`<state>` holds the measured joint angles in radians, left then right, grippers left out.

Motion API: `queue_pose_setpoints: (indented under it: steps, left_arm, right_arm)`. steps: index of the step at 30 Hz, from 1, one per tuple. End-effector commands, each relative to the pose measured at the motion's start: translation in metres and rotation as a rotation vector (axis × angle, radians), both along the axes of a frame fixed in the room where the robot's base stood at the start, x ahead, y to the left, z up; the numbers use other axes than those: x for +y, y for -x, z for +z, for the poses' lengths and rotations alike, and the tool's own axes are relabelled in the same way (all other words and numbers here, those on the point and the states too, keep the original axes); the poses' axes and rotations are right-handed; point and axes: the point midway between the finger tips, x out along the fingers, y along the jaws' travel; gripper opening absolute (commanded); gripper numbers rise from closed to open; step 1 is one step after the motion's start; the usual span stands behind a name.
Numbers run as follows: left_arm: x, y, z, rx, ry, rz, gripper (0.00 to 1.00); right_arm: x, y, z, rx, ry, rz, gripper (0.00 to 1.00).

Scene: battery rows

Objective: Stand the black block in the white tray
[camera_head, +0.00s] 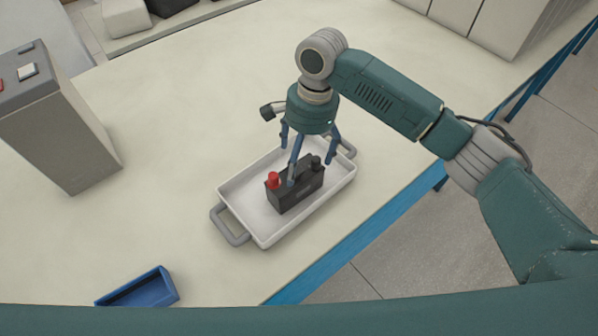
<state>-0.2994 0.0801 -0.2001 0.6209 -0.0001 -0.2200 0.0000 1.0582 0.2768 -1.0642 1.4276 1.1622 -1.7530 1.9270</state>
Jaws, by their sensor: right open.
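The black block (297,196) stands upright inside the white tray (262,228), near the tray's middle. It has a red terminal (272,180) at its left end and a dark one (316,162) at its right end. The tray has grey handles at two opposite ends. My right gripper (308,160) is over the tray, just above and behind the block, pointing down. Its fingers are spread open, and one finger overlaps the block's top in the picture; I cannot tell whether it touches. My left gripper is not in view.
A grey box-shaped device (60,125) with buttons stands at the left of the cream table. A small blue open bin (140,288) lies at the front left. The table's blue edge (350,245) runs close to the tray's right side. The table between device and tray is clear.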

Motion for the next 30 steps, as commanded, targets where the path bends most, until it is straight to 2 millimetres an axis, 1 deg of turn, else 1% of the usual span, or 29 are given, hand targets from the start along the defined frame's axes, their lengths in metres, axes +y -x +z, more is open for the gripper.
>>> queue_pose_setpoints:
  steps: [1,3,6,10,15,30]
  left_arm:
    - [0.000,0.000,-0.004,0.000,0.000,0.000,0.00]
    - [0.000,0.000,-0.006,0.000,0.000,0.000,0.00]
    - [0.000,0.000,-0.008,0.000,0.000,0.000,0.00]
    - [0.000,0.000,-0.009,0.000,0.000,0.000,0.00]
    - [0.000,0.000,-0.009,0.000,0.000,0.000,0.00]
    - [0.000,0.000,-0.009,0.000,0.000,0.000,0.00]
  right_arm:
    - [-0.001,-0.002,0.010,-0.003,-0.001,0.001,0.89]
    - [-0.002,-0.003,0.023,-0.002,-0.001,0.002,0.89]
    - [-0.004,-0.004,0.039,-0.002,-0.001,0.001,0.89]
    - [-0.006,-0.005,0.052,0.001,-0.002,0.000,0.89]
    - [-0.007,-0.005,0.058,0.002,0.000,0.000,0.89]
    - [-0.007,-0.005,0.057,0.002,0.000,0.001,0.89]
